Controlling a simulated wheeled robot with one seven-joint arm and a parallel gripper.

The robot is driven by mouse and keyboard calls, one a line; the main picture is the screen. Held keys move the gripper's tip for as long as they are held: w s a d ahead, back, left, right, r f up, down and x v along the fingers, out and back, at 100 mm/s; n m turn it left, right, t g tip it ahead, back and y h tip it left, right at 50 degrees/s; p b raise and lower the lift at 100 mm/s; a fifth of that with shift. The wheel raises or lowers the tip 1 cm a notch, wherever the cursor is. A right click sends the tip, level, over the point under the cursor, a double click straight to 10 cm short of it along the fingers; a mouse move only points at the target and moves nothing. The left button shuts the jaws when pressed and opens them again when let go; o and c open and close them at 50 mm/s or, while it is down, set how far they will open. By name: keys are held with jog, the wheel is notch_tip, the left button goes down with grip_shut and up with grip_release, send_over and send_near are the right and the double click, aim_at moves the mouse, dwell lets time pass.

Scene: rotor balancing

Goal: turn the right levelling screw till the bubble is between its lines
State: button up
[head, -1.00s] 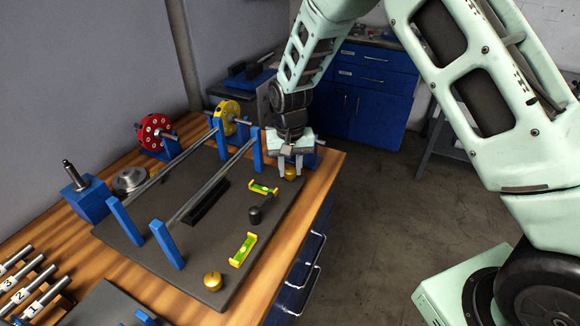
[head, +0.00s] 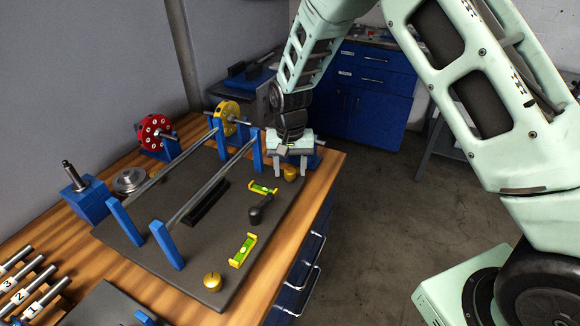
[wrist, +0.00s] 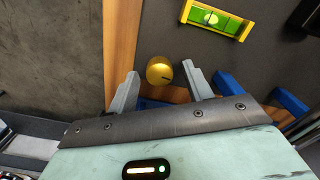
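The right levelling screw is a brass knob (head: 290,173) at the far right corner of the dark plate. In the wrist view the knob (wrist: 160,71), with a dark line on its top, sits between my fingertips, with gaps on both sides. My gripper (head: 290,168) is open and points down at it. The near level vial (wrist: 217,18) is green in a yellow frame; its pale bubble looks off to the left of its middle in the wrist view. It also shows in the head view (head: 263,188), too small to read the bubble.
A second vial (head: 243,250) and a second brass knob (head: 212,282) are at the plate's near end. A black handle (head: 261,209) stands between the vials. Blue posts (head: 258,150) with rails rise beside my gripper. The table edge is close on the right.

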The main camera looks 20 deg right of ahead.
aim_at(290, 170)
notch_tip(290, 170, up, 17)
jog(key=b, duration=0.2)
jog(key=shift+r, duration=0.2)
dwell(1.8)
